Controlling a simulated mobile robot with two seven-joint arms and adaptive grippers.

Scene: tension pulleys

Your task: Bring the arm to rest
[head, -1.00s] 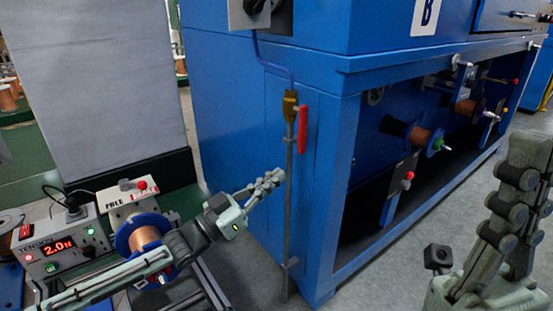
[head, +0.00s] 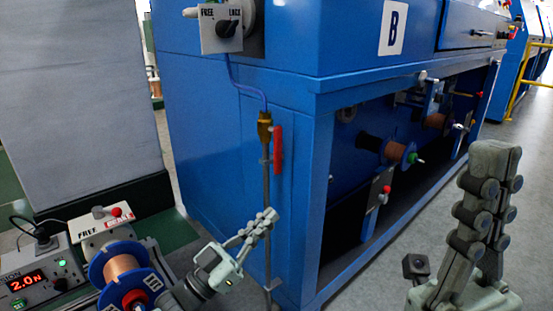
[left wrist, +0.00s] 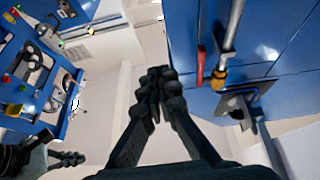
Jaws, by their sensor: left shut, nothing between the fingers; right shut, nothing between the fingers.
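My left arm comes in from the bottom left in the head view. Its gripper (head: 262,220) is shut and empty, in front of the blue machine's left corner, by the grey pipe. In the left wrist view the same gripper (left wrist: 158,72) shows its fingers together with nothing between them. My right gripper (head: 490,152) stands upright at the right of the head view, its fingers together and empty, in front of the floor and the machine's lower bay.
The blue machine (head: 290,95) has a red valve handle (head: 278,150) on a pipe and spools in its bay. A copper spool (head: 122,268) and a tension box (head: 35,280) reading 2.0 N stand at lower left.

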